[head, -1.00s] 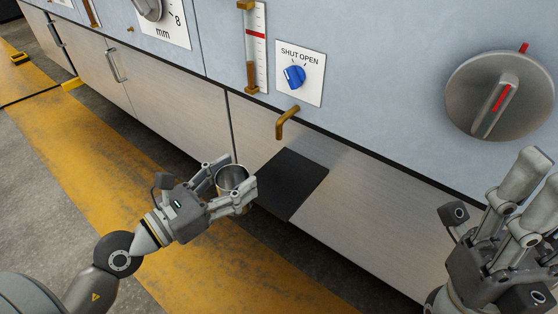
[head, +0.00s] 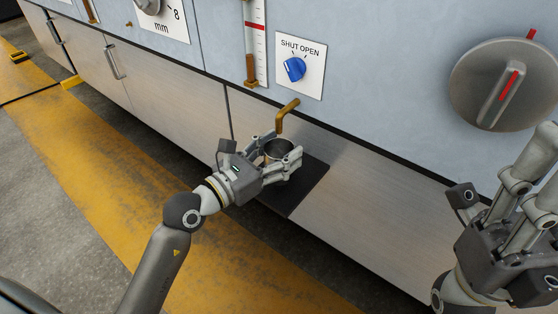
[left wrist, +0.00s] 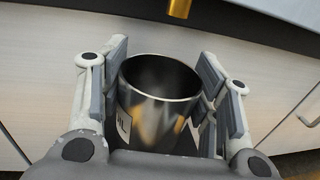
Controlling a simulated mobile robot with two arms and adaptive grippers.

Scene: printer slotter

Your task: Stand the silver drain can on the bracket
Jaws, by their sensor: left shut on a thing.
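The silver drain can (head: 279,150) is upright between the fingers of my left gripper (head: 283,158), which is shut on it. In the left wrist view the can (left wrist: 158,95) shows its open, empty top and part of a label, with the gripper (left wrist: 160,90) pads at both sides. The black bracket (head: 312,186) juts from the cabinet front. The can is over its left part, below the brass spout (head: 288,114). I cannot tell whether the can touches the bracket. My right gripper (head: 535,170) is at the right edge, its fingers apart and empty.
The blue valve knob (head: 294,69) sits on the SHUT OPEN plate, pointing to the left side. A sight gauge (head: 255,45) is left of it. A large grey dial (head: 503,88) is at the right. The yellow floor stripe (head: 120,210) is clear.

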